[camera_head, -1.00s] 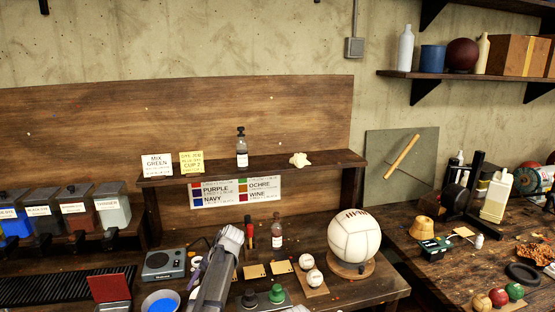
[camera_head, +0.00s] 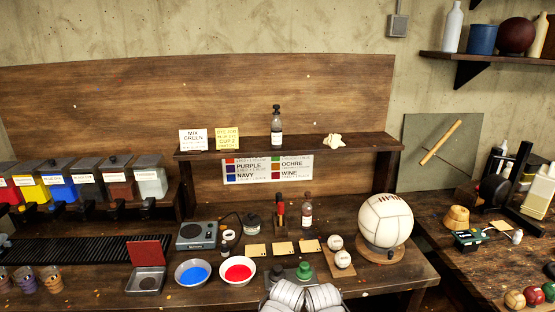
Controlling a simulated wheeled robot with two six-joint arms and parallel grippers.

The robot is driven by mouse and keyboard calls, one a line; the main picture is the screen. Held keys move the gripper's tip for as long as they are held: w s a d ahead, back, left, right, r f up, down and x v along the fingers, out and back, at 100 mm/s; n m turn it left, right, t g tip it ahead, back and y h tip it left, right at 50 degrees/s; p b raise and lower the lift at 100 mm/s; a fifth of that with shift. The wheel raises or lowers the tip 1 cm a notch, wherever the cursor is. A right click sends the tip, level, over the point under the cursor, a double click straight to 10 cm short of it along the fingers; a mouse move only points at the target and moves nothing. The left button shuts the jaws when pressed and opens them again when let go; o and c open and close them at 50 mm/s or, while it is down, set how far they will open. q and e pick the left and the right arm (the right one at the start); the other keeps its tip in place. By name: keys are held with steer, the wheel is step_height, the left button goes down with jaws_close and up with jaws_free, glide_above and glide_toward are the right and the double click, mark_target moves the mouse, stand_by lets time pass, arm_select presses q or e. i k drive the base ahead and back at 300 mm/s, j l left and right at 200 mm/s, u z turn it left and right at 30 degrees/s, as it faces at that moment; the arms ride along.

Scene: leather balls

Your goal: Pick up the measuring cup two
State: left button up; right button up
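Several small cups stand at the lower left of the bench: a brown and purple cup (camera_head: 50,279), another cup (camera_head: 25,281) beside it, and one cut by the left edge. They look like the measuring cups, but I cannot read any number on them. A yellow note (camera_head: 227,138) on the shelf mentions cup 2. Pale rounded parts of my own arms show at the bottom centre, well right of the cups. No fingertips of either gripper can be made out in this view.
A blue-filled bowl (camera_head: 193,273), a red-filled bowl (camera_head: 237,271) and an open metal tin (camera_head: 147,281) stand right of the cups. A dark slatted grille (camera_head: 75,250) lies behind them, below the colour bins (camera_head: 105,180). A white ball (camera_head: 385,220) sits at right.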

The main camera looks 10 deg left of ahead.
mark_target(25, 278)
steer(key=u, duration=1.35)
